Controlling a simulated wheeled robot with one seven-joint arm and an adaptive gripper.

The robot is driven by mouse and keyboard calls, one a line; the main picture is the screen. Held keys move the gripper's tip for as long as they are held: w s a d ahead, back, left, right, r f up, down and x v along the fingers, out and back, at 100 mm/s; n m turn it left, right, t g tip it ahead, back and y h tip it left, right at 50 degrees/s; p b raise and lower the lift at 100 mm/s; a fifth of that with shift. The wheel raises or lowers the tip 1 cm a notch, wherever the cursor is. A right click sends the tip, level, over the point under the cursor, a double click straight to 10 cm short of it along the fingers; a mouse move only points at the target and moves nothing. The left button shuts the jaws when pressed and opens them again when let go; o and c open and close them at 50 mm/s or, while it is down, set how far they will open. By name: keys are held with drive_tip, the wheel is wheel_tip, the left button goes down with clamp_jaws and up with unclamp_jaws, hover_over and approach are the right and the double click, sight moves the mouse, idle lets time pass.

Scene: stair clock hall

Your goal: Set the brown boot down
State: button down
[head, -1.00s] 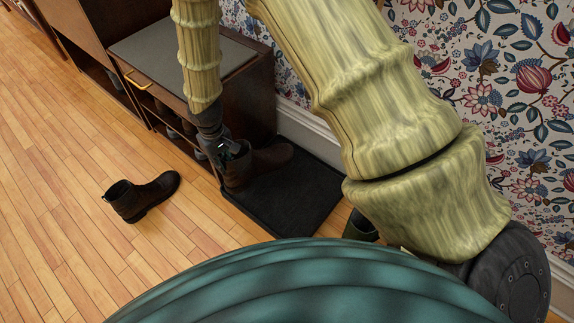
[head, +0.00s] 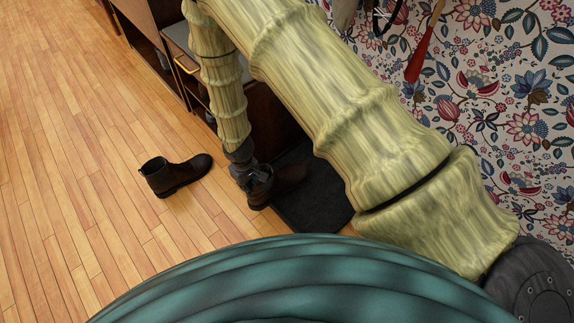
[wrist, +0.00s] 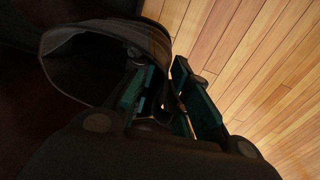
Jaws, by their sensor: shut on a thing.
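My gripper (head: 254,181) is shut on the top edge of a brown boot (head: 262,194), with its toe pointing right. In the wrist view the boot's dark open top (wrist: 92,62) lies at the upper left, and its rim runs between the two fingers (wrist: 165,100). The boot is upright at the left edge of a black mat (head: 310,205). I cannot tell whether its sole touches the mat or floor. A second brown boot (head: 176,176) stands upright on the wood floor to the left, apart from my gripper.
A dark wood bench (head: 272,118) with a shelf stands behind the boot, partly hidden by my arm. The wood floor (head: 90,190) at left is mostly clear.

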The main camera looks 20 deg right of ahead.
sight(279, 175)
drive_tip(key=w+d+b, duration=0.1)
drive_tip(key=w+d, duration=0.1)
drive_tip(key=d, duration=0.1)
drive_tip(key=w+d+f+b, duration=0.1)
drive_tip(key=w+d, duration=0.1)
drive_tip(key=d, duration=0.2)
drive_tip(key=w+d+b, duration=0.1)
drive_tip(key=w+d, duration=0.1)
drive_tip(key=d, duration=0.2)
drive_tip(key=shift+w+d+f+b, duration=0.15)
drive_tip(key=shift+w+d+b, duration=0.1)
drive_tip(key=shift+w+b, duration=0.15)
drive_tip(key=shift+f+b, duration=1)
drive_tip(key=shift+f, duration=0.8)
drive_tip(key=shift+r, duration=0.1)
drive_tip(key=c, duration=1.4)
unclamp_jaws()
drive_tip(key=shift+o, duration=0.2)
